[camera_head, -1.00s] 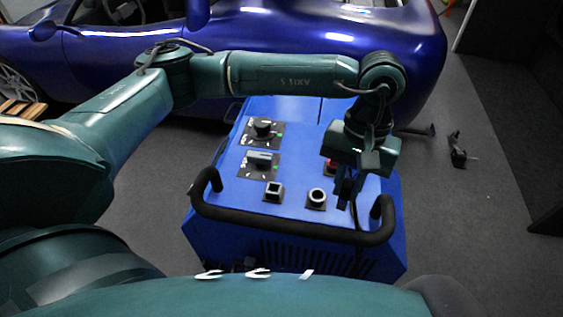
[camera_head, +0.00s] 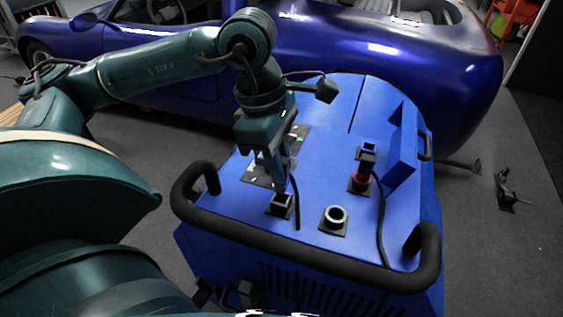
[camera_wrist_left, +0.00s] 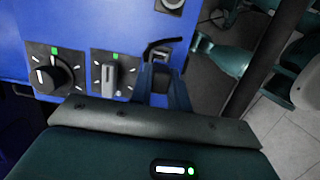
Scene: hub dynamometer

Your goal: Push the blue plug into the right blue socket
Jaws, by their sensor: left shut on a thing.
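My left gripper (camera_head: 280,188) is shut low over the square socket (camera_head: 281,204) at the front left of the blue machine's top. It appears to hold the plug, which is mostly hidden by the fingers. A short black cable (camera_head: 297,207) hangs beside the fingers to the right. Whether the plug touches the socket, I cannot tell. In the left wrist view the fingers (camera_wrist_left: 165,88) reach toward the panel, with a black cable (camera_wrist_left: 165,42) beyond them. My right gripper is not in view.
A red-based part (camera_head: 361,182) with a dark top stands farther right, beside a raised blue block (camera_head: 402,146) and a long cable (camera_head: 382,220). Two knobs (camera_wrist_left: 112,75) (camera_wrist_left: 48,75) sit beside the gripper. A black handle bar (camera_head: 300,255) crosses the front edge.

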